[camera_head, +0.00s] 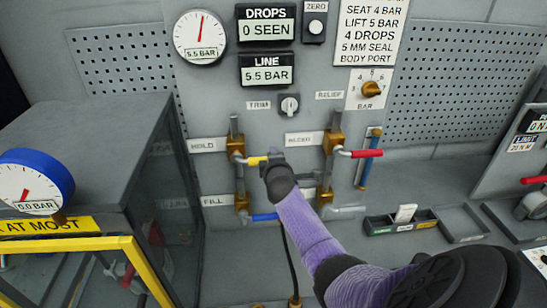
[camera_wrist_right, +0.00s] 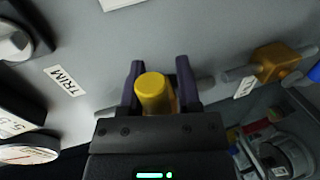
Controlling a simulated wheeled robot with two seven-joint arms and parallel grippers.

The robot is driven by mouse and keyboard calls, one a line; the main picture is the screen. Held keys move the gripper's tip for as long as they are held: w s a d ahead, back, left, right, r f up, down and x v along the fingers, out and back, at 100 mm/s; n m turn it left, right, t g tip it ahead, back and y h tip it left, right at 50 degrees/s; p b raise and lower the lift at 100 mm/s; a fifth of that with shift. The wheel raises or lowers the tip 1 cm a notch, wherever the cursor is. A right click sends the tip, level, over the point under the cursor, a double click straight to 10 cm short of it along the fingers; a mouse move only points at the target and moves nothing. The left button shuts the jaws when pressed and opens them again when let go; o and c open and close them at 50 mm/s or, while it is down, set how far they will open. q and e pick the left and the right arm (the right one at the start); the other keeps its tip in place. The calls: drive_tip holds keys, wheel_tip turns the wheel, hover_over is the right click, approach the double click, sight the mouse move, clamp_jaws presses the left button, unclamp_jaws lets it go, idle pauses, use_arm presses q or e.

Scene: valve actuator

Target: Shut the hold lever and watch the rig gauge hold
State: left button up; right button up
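The hold lever (camera_head: 256,160) has a yellow handle and points sideways to the right from the brass valve beside the HOLD label (camera_head: 208,145). My right gripper (camera_head: 270,162) is at the handle's outer end. In the right wrist view the yellow handle end (camera_wrist_right: 153,92) sits between the two dark fingers (camera_wrist_right: 159,75), with a gap on the right side, so the fingers look open around it. A round white panel gauge (camera_head: 201,37) reads 5.5 BAR. A blue-rimmed gauge (camera_head: 34,184) at left reads 0.0 BAR. My left gripper is not in view.
A red lever (camera_head: 366,153) is on the BLEED valve to the right, and a blue lever (camera_head: 264,217) is at the FILL line below. The TRIM knob (camera_head: 289,104) is just above. A glass-sided grey cabinet (camera_head: 90,140) stands left. A small parts tray (camera_head: 380,222) lies right.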

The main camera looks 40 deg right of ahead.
drive_tip(key=o, duration=0.3)
drive_tip(key=shift+r, duration=0.1)
drive_tip(key=p+v, duration=0.2)
drive_tip(key=v, duration=0.8)
